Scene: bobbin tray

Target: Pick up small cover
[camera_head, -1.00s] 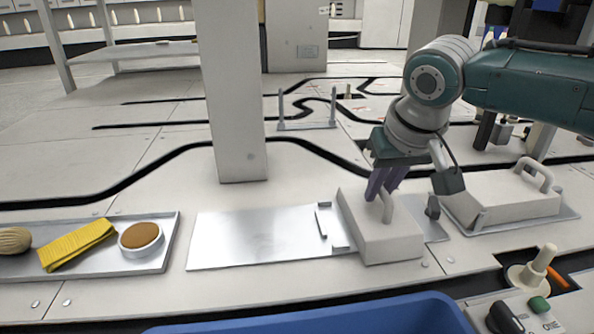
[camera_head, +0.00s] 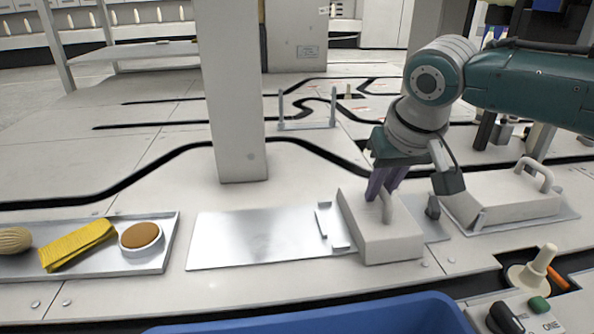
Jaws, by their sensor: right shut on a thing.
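The small cover (camera_head: 381,236) is a pale grey box-shaped cover with an upright handle on top. It sits at the right end of a flat shiny metal plate (camera_head: 262,237). My right gripper (camera_head: 379,200) points down from above with its purple fingers shut on the cover's handle. The fingers partly hide the handle. I cannot tell any gap between the cover and the surface under it. My left gripper is not in view.
A larger grey cover with a handle (camera_head: 515,195) stands to the right. A metal tray (camera_head: 165,258) at left holds a yellow cloth (camera_head: 78,244), a round brown-topped dish (camera_head: 141,238) and a brush-like item (camera_head: 14,241). A white column (camera_head: 232,90) rises behind; a blue bin (camera_head: 330,318) lies in front.

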